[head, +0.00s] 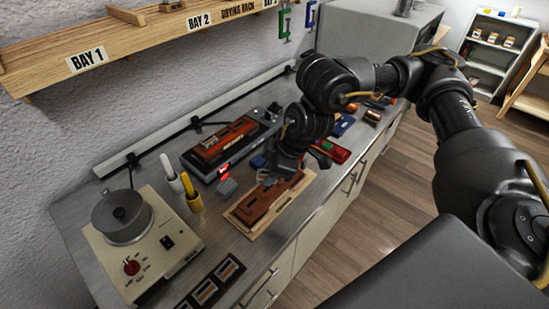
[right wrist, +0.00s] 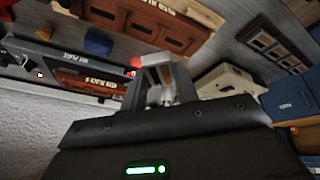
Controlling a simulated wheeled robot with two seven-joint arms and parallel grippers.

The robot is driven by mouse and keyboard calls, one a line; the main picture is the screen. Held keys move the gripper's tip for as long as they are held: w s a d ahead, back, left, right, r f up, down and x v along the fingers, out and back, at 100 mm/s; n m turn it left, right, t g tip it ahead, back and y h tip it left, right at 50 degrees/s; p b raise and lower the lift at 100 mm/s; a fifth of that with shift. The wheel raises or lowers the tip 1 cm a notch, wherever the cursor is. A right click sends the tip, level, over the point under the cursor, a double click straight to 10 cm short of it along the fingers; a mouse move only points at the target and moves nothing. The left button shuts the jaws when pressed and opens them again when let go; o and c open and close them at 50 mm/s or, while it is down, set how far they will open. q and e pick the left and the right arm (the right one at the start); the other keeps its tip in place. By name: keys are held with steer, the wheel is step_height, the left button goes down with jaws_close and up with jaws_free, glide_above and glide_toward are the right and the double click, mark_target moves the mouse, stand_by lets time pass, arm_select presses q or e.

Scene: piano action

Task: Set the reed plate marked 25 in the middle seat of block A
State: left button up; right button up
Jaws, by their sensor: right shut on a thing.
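A red-brown block (head: 262,203) lies on a pale wooden board (head: 242,228) at the bench front. In the right wrist view this block (right wrist: 150,24) shows dark recesses in a row and an upside-down label that I cannot read surely. A second labelled block (head: 228,140) sits on a dark device behind it. My right gripper (head: 270,178) is over the far edge of the front block. In the wrist view its fingers are shut on a small, pale thing (right wrist: 160,72), probably the reed plate; no number is legible. My left gripper is not in view.
A cream heater with a grey pot (head: 122,217) stands at the left. A dark tray with framed slots (head: 208,292) is at the front. Red and blue items lie right.

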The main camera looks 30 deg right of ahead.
steer(key=w+n+g, duration=0.1)
steer(key=n, duration=0.2)
steer(key=w+d+f+n+g+y+b, duration=0.1)
steer(key=w+n+g, duration=0.1)
steer(key=n, duration=0.2)
steer(key=w+d+n+g, duration=0.1)
steer(key=n+g, duration=0.1)
steer(key=n, duration=0.1)
steer(key=shift+w+f+b, duration=0.15)
steer(key=shift+w+b, duration=0.15)
steer(key=shift+d+f, duration=0.1)
steer(key=b, duration=0.6)
glide_above(267, 189)
steer(key=d, duration=0.1)
steer(key=f, duration=0.5)
steer(key=shift+w+d+f, duration=0.15)
steer(key=shift+w+f, duration=0.05)
steer(key=shift+f, duration=0.65)
steer(key=shift+p, duration=0.35)
steer(key=shift+f, duration=0.4)
